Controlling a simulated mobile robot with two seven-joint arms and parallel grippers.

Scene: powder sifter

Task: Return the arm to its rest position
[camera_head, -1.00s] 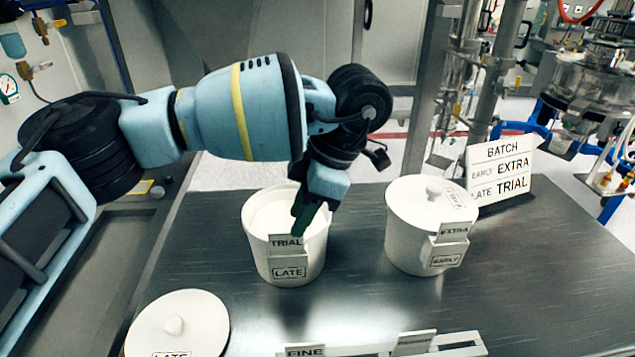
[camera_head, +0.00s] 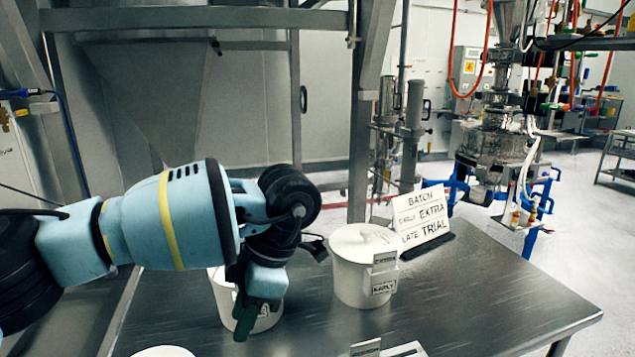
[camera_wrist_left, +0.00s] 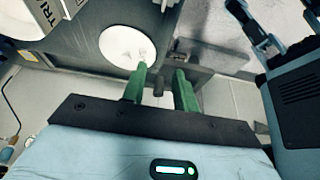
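My left gripper (camera_head: 250,318) hangs pointing down in front of an uncovered white pot (camera_head: 222,297), hiding much of it. In the left wrist view its two green fingers (camera_wrist_left: 160,88) are apart with nothing between them. A white round shape (camera_wrist_left: 127,47) lies beyond the fingertips; I cannot tell whether it is a lid or a pot's opening. To the right in the head view stands a lidded white pot (camera_head: 362,275) with EXTRA and EARLY labels. My right gripper cannot be made out.
A batch sign (camera_head: 421,218) stands behind the lidded pot. The grey metal table (camera_head: 480,300) is bare to the right. Part of a white lid (camera_head: 163,352) shows at the bottom edge. Metal posts (camera_head: 370,110) and piped equipment (camera_head: 495,140) stand behind the table.

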